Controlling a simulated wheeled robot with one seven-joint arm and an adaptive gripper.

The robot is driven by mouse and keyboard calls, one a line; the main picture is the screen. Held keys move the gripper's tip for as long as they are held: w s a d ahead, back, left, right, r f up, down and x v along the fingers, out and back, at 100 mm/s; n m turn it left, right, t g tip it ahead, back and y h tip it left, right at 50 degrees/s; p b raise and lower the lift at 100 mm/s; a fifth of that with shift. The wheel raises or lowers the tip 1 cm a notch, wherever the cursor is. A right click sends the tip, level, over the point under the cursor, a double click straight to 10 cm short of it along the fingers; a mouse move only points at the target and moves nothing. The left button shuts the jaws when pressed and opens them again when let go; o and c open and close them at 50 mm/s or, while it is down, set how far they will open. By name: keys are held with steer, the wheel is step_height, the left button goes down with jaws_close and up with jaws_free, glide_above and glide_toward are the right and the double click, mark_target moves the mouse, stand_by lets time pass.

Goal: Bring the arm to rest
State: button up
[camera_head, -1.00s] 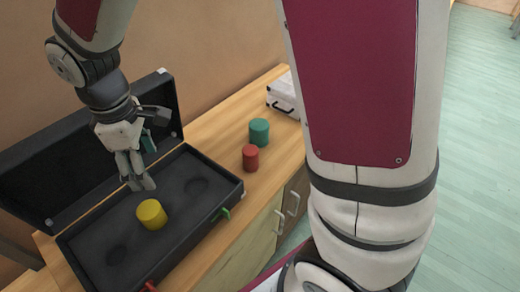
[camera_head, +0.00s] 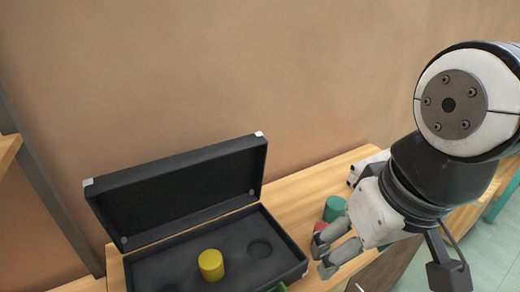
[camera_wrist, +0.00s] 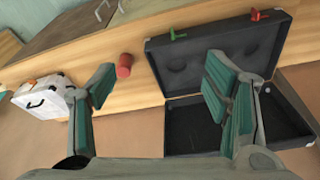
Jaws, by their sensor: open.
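My gripper (camera_head: 388,272) is at the right side of the head view, beside the black case, above the counter's front part. Its fingers are spread, and nothing shows between them. In the wrist view both fingers (camera_wrist: 162,95) stand wide apart. The open black case (camera_head: 288,250) lies on the wooden counter, its lid raised toward the wall. A yellow cylinder (camera_head: 211,265) stands in it, beside an empty round recess. A teal cylinder (camera_head: 334,208) and a red cylinder (camera_head: 319,228) stand on the counter, partly behind my gripper. The red one also shows in the wrist view (camera_wrist: 124,66).
A white box (camera_wrist: 42,98) sits on the counter beyond the cylinders, partly hidden in the head view. Green and red latches (camera_wrist: 257,15) stick out from the case's front. A wall rises behind the counter. Pale floor shows at the far right.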

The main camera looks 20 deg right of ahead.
steer(key=shift+t, duration=0.6)
step_height(320, 180, up, 5)
steer(key=p, duration=0.4)
steer(key=shift+r, duration=0.2)
